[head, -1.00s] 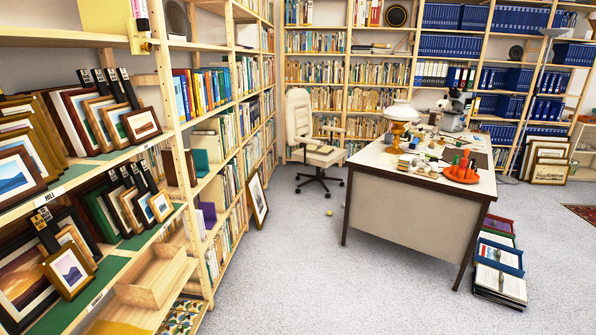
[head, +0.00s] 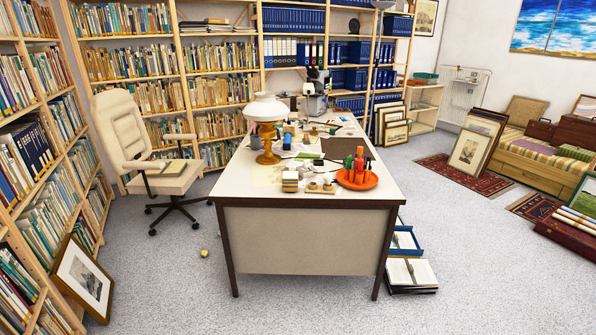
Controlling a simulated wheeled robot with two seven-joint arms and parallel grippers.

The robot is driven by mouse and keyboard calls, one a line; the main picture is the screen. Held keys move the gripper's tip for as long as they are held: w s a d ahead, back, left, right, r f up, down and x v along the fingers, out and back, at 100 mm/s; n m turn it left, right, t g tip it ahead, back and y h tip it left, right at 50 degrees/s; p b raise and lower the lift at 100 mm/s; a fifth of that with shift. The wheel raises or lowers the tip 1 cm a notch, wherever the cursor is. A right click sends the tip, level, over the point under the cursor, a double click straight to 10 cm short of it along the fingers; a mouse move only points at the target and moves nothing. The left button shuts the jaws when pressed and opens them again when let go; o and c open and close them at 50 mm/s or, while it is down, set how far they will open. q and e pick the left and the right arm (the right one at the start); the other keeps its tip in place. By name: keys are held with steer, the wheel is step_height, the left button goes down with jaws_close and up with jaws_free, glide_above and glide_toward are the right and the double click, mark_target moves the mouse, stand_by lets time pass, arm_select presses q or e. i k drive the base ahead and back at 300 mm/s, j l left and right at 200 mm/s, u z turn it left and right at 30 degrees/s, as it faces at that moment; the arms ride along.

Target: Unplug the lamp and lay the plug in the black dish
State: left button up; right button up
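A lamp (head: 267,125) with a white shade and an amber base stands upright on the left part of the desk (head: 226,187). I cannot make out its cord or plug. I cannot pick out a black dish among the small items on the desk. An orange round tray (head: 357,180) holding bottles and pens sits near the desk's front right. Neither of my grippers is in view.
A cream office chair (head: 150,150) stands left of the desk. A framed print (head: 82,278) leans on the left shelves. Binders (head: 411,272) lie on the floor right of the desk.

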mark_target(305, 165)
steer(key=i+z, duration=0.1)
steer(key=i, duration=0.25)
steer(key=i+l+z, duration=0.1)
steer(key=i, duration=1.7)
